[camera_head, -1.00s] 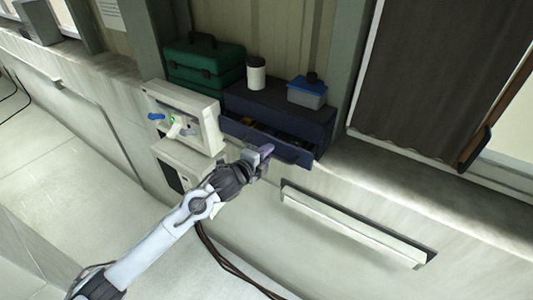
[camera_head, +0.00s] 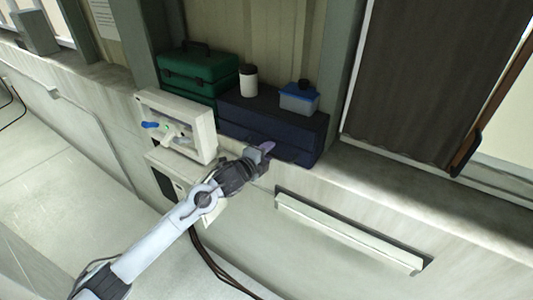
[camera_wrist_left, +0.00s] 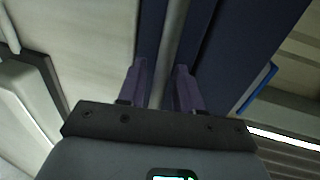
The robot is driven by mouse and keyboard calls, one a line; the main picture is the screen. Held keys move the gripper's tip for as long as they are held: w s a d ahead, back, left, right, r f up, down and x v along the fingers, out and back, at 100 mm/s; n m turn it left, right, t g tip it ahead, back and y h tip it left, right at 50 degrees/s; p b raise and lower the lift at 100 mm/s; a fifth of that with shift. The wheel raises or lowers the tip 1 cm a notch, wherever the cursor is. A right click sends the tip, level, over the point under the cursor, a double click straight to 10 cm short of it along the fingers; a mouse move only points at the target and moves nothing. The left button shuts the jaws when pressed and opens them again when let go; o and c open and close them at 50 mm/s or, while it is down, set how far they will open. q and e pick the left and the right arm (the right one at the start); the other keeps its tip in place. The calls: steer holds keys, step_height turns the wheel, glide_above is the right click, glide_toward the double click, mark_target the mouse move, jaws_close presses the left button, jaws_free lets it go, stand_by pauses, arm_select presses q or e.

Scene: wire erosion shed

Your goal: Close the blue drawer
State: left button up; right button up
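The blue drawer (camera_head: 292,153) is in the dark blue cabinet (camera_head: 262,106) on the ledge. Its front looks flush or nearly flush with the cabinet, and no drawer interior shows. My left gripper (camera_head: 266,148) is at the drawer front, its purple fingers against or just before it. In the left wrist view the fingers (camera_wrist_left: 160,88) stand apart, with a grey bar (camera_wrist_left: 170,45), likely the drawer's handle, running between them. I cannot tell whether they touch it. The gripper covers part of the drawer front. My right gripper is not in view.
A white canister (camera_head: 248,80) and a blue-trimmed box (camera_head: 299,98) stand on the cabinet. A green toolbox (camera_head: 198,72) and a pale panel with levers (camera_head: 178,125) stand to its left. A pale rail (camera_head: 345,232) is on the wall below. The ledge to the right is clear.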

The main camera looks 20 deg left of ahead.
arm_select(q)
steer(key=b+v, duration=0.2)
steer(key=v, duration=0.8)
steer(key=shift+s, duration=0.4)
steer(key=shift+a, duration=0.1)
